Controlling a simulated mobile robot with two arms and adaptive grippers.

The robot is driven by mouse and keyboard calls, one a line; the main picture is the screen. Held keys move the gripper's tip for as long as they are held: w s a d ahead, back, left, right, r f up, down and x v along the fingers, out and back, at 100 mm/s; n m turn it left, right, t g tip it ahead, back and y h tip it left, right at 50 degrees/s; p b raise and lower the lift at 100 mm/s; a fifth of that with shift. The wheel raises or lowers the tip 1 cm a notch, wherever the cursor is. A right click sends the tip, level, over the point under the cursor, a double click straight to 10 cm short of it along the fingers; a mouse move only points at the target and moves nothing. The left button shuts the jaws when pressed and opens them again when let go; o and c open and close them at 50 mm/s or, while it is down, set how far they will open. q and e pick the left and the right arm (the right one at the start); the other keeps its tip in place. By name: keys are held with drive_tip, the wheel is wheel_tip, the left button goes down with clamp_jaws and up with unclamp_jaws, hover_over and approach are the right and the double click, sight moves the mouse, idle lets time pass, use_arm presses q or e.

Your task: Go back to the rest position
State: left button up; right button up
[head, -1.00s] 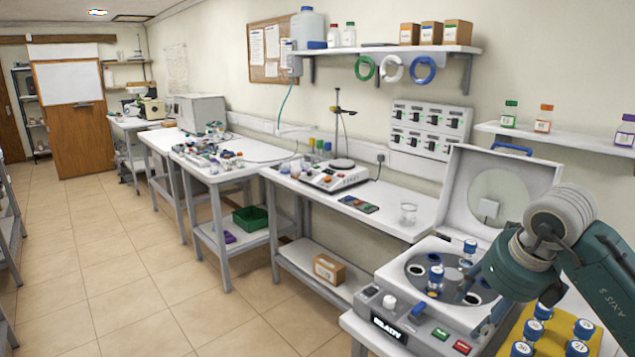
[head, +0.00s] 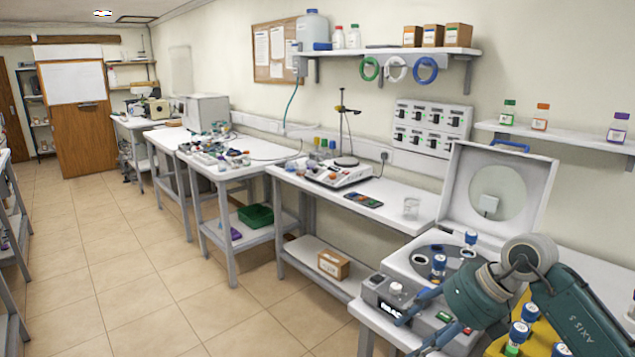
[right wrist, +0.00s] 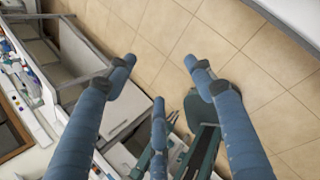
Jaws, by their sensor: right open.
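My right gripper (head: 418,322) is in front of the open white centrifuge (head: 375,285), near its front panel in the head view. The right wrist view shows its blue fingers (right wrist: 158,78) spread apart with nothing between them, over the tiled floor. Its arm comes in from the lower right and hides part of the centrifuge and of the yellow rack. My left gripper does not show in the head view.
The centrifuge lid (head: 500,195) stands raised. Two blue-capped vials (head: 438,266) show at the rotor. A yellow rack (head: 541,341) with several blue-capped vials is at the lower right. Benches run along the wall; the tiled floor (head: 150,270) at left is clear.

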drive_tip(key=w+a+f+m+t+y, duration=0.3)
drive_tip(key=w+a+f+m+y, duration=0.1)
drive_tip(key=a+f+m+y, duration=0.6)
drive_tip(key=s+d+f+m+t+h, duration=0.25)
drive_tip(key=d+f+m, duration=0.2)
drive_tip(key=f, duration=0.45)
drive_tip(key=s+d+f+m+t+h, duration=0.1)
drive_tip(key=d+f+m+t+h, duration=0.2)
drive_tip(key=f+m, duration=0.45)
drive_tip(key=s+d+f+m+t+h, duration=0.1)
drive_tip(key=d+f+m+t+h, duration=0.25)
drive_tip(key=f, duration=0.65)
drive_tip(key=s+d+f+m+g+h, duration=0.2)
drive_tip(key=s+f+m+g+h, duration=0.1)
drive_tip(key=s+f, duration=0.6)
drive_tip(key=s+d+f+m+g+h, duration=0.2)
drive_tip(key=s+f+m+g+h, duration=0.1)
drive_tip(key=s+f, duration=0.6)
drive_tip(key=s+f+m+g, duration=0.2)
drive_tip(key=s+f+g, duration=0.2)
drive_tip(key=s, duration=1.1)
drive_tip(key=s+a+f+m+g, duration=0.1)
drive_tip(key=s+f, duration=0.5)
drive_tip(key=s, duration=1)
drive_tip(key=m+g, duration=0.1)
drive_tip(key=g, duration=0.1)
drive_tip(key=shift+f+g+h, duration=0.25)
drive_tip(key=shift+g+h, duration=0.15)
drive_tip(key=shift+a, duration=0.15)
